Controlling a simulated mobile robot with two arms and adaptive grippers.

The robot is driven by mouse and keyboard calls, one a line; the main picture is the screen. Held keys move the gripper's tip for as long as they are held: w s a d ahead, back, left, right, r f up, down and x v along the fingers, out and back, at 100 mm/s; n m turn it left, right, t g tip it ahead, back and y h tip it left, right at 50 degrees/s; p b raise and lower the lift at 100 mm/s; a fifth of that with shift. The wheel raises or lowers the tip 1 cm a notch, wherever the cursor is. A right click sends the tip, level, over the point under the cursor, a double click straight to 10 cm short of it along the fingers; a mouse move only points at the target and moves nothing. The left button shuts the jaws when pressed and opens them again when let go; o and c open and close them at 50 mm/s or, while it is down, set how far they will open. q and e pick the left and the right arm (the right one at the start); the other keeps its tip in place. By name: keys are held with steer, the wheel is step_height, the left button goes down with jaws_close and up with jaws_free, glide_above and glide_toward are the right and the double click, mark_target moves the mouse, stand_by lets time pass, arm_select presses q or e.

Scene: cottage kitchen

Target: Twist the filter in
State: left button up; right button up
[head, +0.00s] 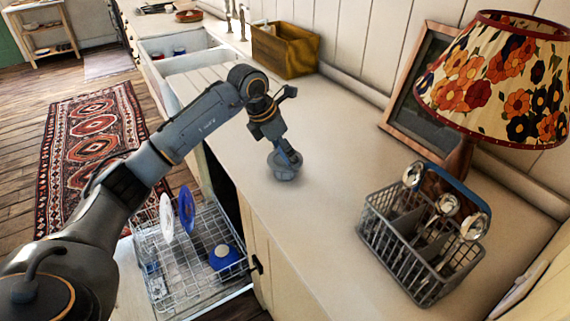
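A small grey round piece (284,172), apparently the filter, is on the pale worktop near its front edge. My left gripper (288,157) points down over it, with its fingertips at the top of the piece. They appear to touch it, but whether they close on it is too small to tell. Below the counter, the dishwasher's lower rack (180,262) is pulled out. It holds a white plate (166,217), a blue plate (186,209) and a blue bowl (224,258). The filter's seat is not visible. My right gripper is not in view.
A grey cutlery basket (385,240) with a blue handle and several metal utensils stands on the worktop at right. Behind it are a flowered lamp (500,80) and a framed board (425,95). A wooden box (284,50) stands at the back. The middle worktop is clear.

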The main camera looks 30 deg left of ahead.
arm_select(q)
steer(key=shift+f, duration=0.1)
steer(key=c, duration=0.9)
steer(key=shift+c, duration=0.2)
